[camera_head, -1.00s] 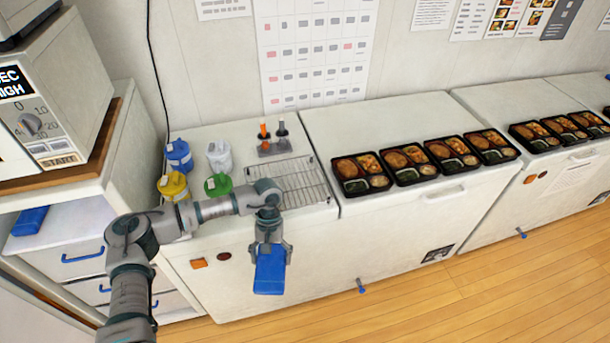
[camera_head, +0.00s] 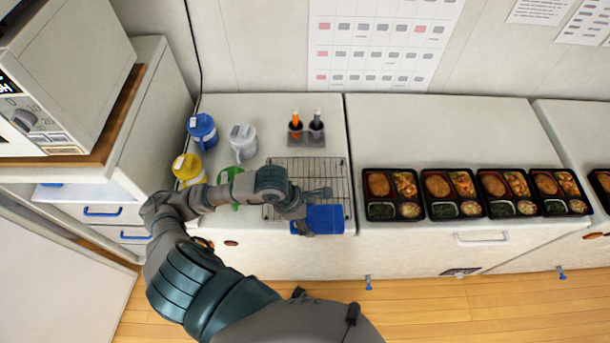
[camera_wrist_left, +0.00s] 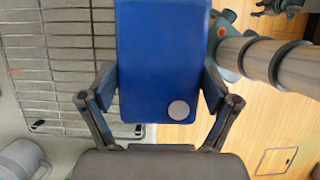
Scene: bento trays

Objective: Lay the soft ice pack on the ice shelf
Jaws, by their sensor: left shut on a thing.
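The soft ice pack is a flat blue slab (camera_head: 326,219), held by my left gripper (camera_head: 309,214). It lies over the front edge of the wire rack (camera_head: 345,180), likely the ice shelf, on the white cabinet at centre. In the left wrist view the two fingers (camera_wrist_left: 160,97) close on both sides of the blue pack (camera_wrist_left: 160,55), which has a pale round spot near its lower end. The rack (camera_wrist_left: 65,60) shows to its left and looks empty. I cannot tell whether the pack touches the rack. At the top right of that view is a dark gripper-like part (camera_wrist_left: 281,6), perhaps my right gripper.
Blue (camera_head: 202,132), yellow (camera_head: 188,168), white (camera_head: 243,142) and partly hidden green (camera_head: 230,174) jugs stand left of the rack. A small holder (camera_head: 305,134) with orange and dark items stands behind it. Bento trays (camera_head: 393,194) line the right. A microwave (camera_head: 65,75) is at left.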

